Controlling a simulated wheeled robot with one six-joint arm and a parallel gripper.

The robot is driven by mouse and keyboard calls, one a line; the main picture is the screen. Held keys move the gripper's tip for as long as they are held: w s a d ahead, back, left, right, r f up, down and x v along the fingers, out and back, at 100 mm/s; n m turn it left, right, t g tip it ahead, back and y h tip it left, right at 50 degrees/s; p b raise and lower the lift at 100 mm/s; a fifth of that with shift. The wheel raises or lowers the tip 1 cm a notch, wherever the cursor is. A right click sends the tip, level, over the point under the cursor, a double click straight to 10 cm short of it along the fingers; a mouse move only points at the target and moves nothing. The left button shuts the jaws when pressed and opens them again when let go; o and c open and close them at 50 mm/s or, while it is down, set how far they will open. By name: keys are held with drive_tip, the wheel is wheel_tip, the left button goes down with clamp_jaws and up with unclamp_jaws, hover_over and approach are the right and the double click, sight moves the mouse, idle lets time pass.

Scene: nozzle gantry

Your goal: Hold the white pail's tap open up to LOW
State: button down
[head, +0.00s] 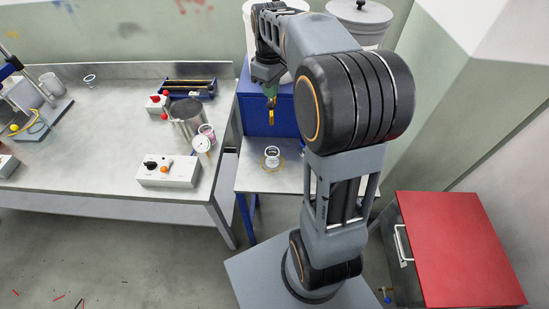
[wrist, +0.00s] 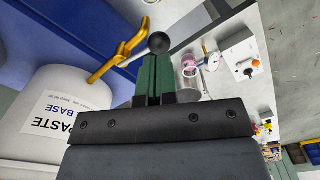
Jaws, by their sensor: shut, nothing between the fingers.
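The white pail (wrist: 62,88) with a "PASTE BASE" label fills the left of the wrist view. In the head view my arm mostly hides it. Its yellow tap (wrist: 120,50) shows in the wrist view, with a thin rod ending in a black ball knob (wrist: 158,43). My gripper (wrist: 154,58) has its green fingers shut and empty, with the tips close to the knob; I cannot tell if they touch it. In the head view my gripper (head: 270,91) is just above the yellow tap (head: 271,114). No LOW mark is readable.
A blue block (head: 288,118) stands behind the tap. A small cup (head: 272,153) sits on the low metal table (head: 255,181) below. A grey lidded pail (head: 360,12) is at the back right. The left bench holds a control box (head: 168,172) and a metal pot (head: 188,115).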

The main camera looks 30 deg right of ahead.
sight(271, 102)
drive_tip(key=shift+f, duration=0.1)
drive_tip(key=shift+f+b, duration=1.65)
drive_tip(key=shift+f, duration=0.65)
drive_tip(key=shift+r, duration=0.15)
idle(1.2)
wheel_tip(271, 102, up, 5)
drive_tip(key=p, duration=0.4)
drive_tip(key=shift+f, duration=0.2)
idle(0.3)
wheel_tip(271, 102, up, 5)
drive_tip(key=p, duration=0.4)
drive_tip(key=shift+p, duration=0.3)
